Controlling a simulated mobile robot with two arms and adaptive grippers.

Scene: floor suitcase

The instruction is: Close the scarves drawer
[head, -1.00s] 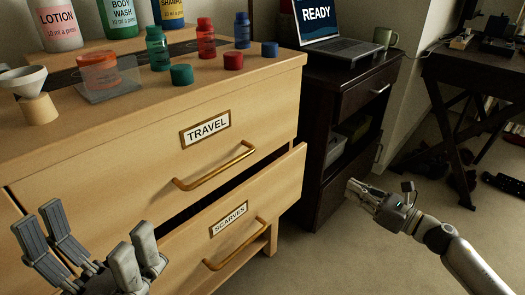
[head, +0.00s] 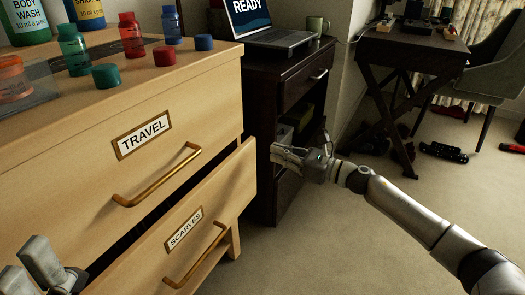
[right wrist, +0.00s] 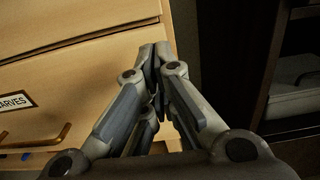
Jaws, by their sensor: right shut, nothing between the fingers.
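The scarves drawer (head: 215,205) is partly pulled out below the travel drawer (head: 190,115), with a dark gap behind its top edge. Its front has a framed label and a brass handle (head: 205,258). In the right wrist view a pale drawer front (right wrist: 90,80) fills the left side, with a cut-off label. My right gripper (head: 273,152) is shut and empty, just right of the scarves drawer's upper right corner; I cannot tell whether they touch. It also shows in the right wrist view (right wrist: 154,55).
Bottles and caps stand on the dresser top (head: 215,62). A dark cabinet (head: 290,75) with a laptop (head: 270,38) and mug stands right of the dresser. A dark desk (head: 410,55) and chair are at the back right. The carpet at front right is clear.

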